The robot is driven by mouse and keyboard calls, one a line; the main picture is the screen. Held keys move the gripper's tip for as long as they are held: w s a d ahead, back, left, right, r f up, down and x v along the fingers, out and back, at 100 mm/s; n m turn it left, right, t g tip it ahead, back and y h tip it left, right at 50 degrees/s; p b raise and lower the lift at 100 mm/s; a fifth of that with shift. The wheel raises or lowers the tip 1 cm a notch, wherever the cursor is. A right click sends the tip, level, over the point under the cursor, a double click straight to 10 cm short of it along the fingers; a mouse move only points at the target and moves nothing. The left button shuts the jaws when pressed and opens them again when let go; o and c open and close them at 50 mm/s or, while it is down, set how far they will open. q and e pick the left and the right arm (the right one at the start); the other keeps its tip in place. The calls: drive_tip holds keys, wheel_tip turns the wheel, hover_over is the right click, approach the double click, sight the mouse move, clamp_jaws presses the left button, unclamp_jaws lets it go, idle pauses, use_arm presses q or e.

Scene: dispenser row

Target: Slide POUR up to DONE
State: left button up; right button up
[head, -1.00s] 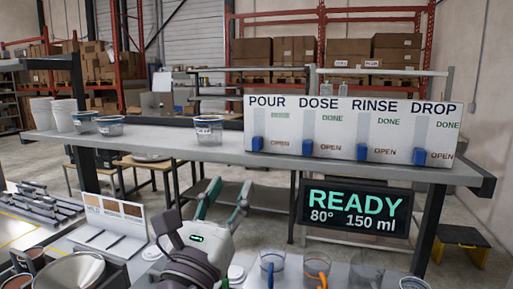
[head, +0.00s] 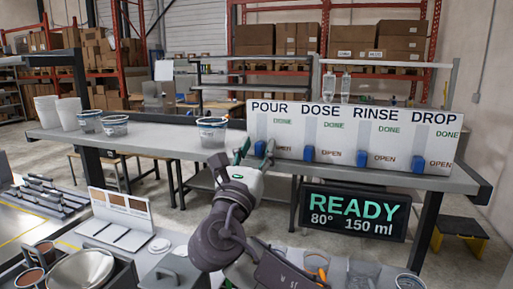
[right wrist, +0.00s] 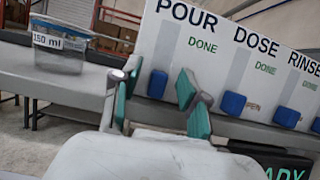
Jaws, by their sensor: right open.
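The white panel (head: 400,107) on the bench has columns POUR, DOSE, RINSE and DROP. The blue POUR slider (head: 260,148) sits low in its grey track, well below the green DONE mark (head: 283,121). In the right wrist view the POUR slider (right wrist: 157,84) shows between my spread green fingertips, a little beyond them; contact cannot be told. My right gripper (head: 256,151) is open and empty in front of this slider. It also shows in the right wrist view (right wrist: 158,92). My left gripper is not in view.
The other blue sliders, DOSE (head: 309,153), RINSE (head: 361,158) and DROP (head: 418,166), are low in their tracks. A clear cup (head: 212,133) stands left of the panel. A READY display (head: 352,210) hangs below the bench edge.

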drive_tip(key=shift+c, duration=1.1)
clamp_jaws()
